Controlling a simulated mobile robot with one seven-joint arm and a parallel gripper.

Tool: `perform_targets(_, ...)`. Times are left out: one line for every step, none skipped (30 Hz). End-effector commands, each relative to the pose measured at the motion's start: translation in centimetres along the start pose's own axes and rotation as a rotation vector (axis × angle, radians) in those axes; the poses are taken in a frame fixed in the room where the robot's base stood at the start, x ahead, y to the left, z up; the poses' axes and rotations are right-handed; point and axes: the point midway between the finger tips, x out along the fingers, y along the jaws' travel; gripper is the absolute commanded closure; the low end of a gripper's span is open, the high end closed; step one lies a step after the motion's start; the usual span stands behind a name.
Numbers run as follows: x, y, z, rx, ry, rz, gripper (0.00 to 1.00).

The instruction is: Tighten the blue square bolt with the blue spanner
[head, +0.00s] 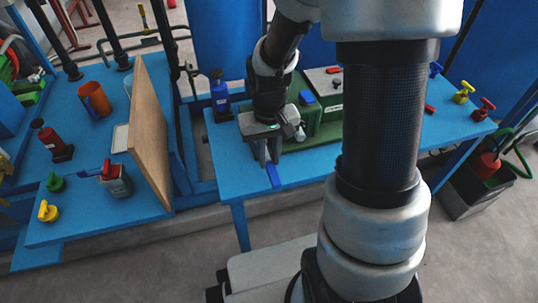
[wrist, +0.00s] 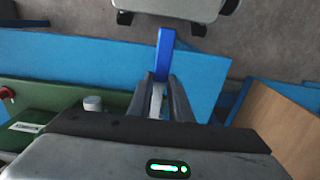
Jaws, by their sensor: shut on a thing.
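My gripper (head: 268,160) is over the front edge of the middle blue table and points downward. It is shut on the blue spanner (head: 273,176), whose end sticks out past the fingers. In the wrist view the fingers (wrist: 160,98) close around the spanner (wrist: 165,50), and its blue end extends away from them over the table edge. A small blue block (head: 306,97) sits on the green equipment behind my gripper. I cannot tell whether it is the blue square bolt. No square bolt head is clear in either view.
Green equipment (head: 328,128) stands just behind and right of my gripper. A blue bottle (head: 220,92) is at the table's back left. A brown upright board (head: 148,130) stands on the left table. Red and yellow knobs (head: 463,92) stand on the right. The table (head: 235,165) is bare left of my gripper.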

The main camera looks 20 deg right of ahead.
Motion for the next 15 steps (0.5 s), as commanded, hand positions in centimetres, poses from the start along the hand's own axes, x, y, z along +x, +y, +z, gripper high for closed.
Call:
perform_targets(0.2,0.0,0.0,0.000,0.000,0.000,1.00)
perform_targets(0.3,0.0,0.0,0.000,0.000,0.000,1.00)
perform_targets(0.4,0.0,0.0,0.000,0.000,0.000,1.00)
perform_targets(0.5,0.0,0.0,0.000,0.000,0.000,1.00)
perform_targets(0.6,0.0,0.0,0.000,0.000,0.000,1.00)
perform_targets(0.7,0.0,0.0,0.000,0.000,0.000,1.00)
perform_targets(0.7,0.0,0.0,0.000,0.000,0.000,1.00)
perform_targets(0.8,0.0,0.0,0.000,0.000,0.000,1.00)
perform_targets(0.9,0.0,0.0,0.000,0.000,0.000,1.00)
perform_targets(1.0,0.0,0.0,0.000,0.000,0.000,1.00)
perform_targets(1.1,0.0,0.0,0.000,0.000,0.000,1.00)
perform_targets(1.2,0.0,0.0,0.000,0.000,0.000,1.00)
perform_targets(1.2,0.0,0.0,0.000,0.000,0.000,1.00)
perform_targets(1.3,0.0,0.0,0.000,0.000,0.000,1.00)
perform_targets(1.4,0.0,0.0,0.000,0.000,0.000,1.00)
